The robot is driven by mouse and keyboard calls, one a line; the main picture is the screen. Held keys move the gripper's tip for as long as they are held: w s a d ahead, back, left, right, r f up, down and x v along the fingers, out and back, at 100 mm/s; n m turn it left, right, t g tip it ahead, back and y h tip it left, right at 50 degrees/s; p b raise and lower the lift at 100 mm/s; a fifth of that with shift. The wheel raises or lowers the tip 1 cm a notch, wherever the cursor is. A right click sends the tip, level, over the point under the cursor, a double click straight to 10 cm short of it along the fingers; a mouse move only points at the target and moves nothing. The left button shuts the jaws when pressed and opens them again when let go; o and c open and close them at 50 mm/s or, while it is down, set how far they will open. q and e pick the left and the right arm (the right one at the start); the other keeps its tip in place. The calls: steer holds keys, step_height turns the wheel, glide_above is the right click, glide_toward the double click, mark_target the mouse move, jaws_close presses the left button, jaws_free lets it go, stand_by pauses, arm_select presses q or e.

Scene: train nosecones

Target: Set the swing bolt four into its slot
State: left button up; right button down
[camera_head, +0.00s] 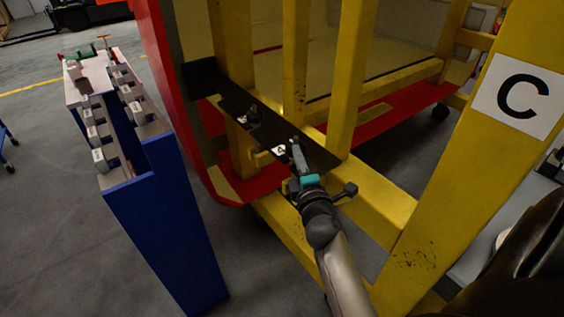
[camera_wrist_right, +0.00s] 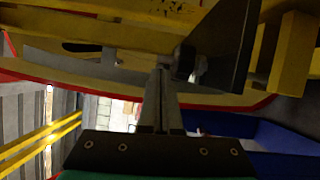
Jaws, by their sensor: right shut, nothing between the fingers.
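A dark swing bolt (camera_head: 250,116) sits on the black plate (camera_head: 212,88) fixed across the yellow frame. My right gripper (camera_head: 296,150) is shut and empty at the near end of this plate, beside a small white label (camera_head: 278,150). In the right wrist view, the gripper's fingers (camera_wrist_right: 161,88) are together, and the black plate (camera_wrist_right: 232,50) is just right of their tips. A dark round part (camera_wrist_right: 184,60) shows at the plate's edge there. I cannot tell which bolt is number four, and the slot near the fingers is unclear. My left gripper is out of view.
A blue stand (camera_head: 165,215) with several grey labelled holders (camera_head: 97,155) is at the left. Yellow posts (camera_head: 350,80) and a diagonal beam marked C (camera_head: 522,97) surround my right arm. A red and yellow nosecone edge (camera_head: 165,110) is behind.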

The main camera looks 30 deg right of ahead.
steer(key=v, duration=0.3)
steer(key=shift+s+a, duration=0.25)
steer(key=shift+a, duration=0.15)
